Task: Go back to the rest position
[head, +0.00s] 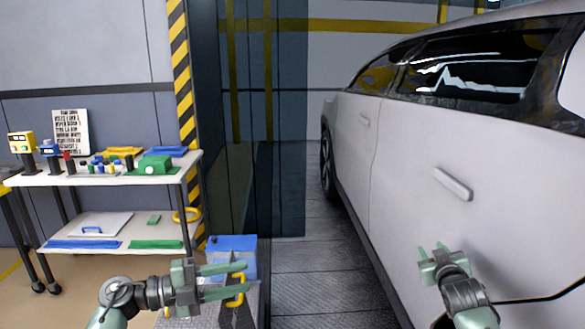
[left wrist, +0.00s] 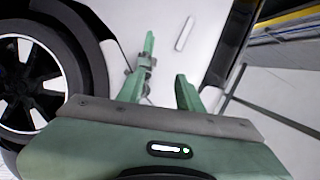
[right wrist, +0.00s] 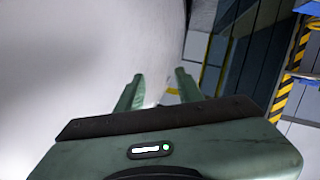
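My left gripper (head: 240,281) is at the lower middle of the head view, in front of a blue-topped box. Its two green fingers are apart with nothing between them; they also show in the left wrist view (left wrist: 163,88). My right gripper (head: 434,252) is at the lower right, close to the side of the white car (head: 400,160). Its fingers are apart and empty in the right wrist view (right wrist: 159,90). Whether it touches the car cannot be told.
A two-shelf cart (head: 110,177) with small tools and coloured parts stands at the left. A blue-topped box (head: 232,243) with a yellow handle sits low behind my left gripper. A dark floor lane (head: 315,270) runs free between box and car. A striped post (head: 181,80) stands behind the cart.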

